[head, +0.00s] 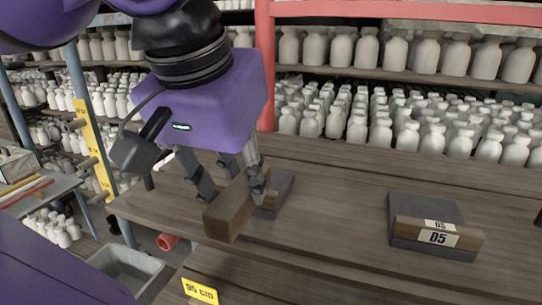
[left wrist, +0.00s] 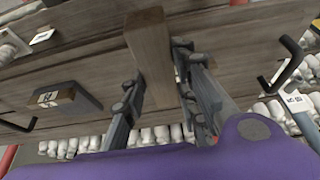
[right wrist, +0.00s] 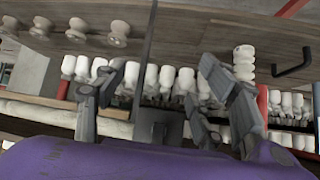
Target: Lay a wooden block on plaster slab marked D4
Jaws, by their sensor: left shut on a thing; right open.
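My left gripper (head: 233,194) is shut on a plain brown wooden block (head: 228,214), held at a slant over the wooden table. The block also shows between the fingers in the left wrist view (left wrist: 150,55). A grey plaster slab (head: 282,186) lies just behind and right of the block, partly hidden by the block and a finger. No label on it is readable, and I cannot tell whether the block touches it. My right gripper (right wrist: 150,85) is open and empty in the right wrist view.
A grey slab (head: 425,207) marked D5 lies to the right with a labelled wooden block (head: 438,234) along its front. Bare table lies between the slabs. A yellow 95 cm sign (head: 200,291) is at the front.

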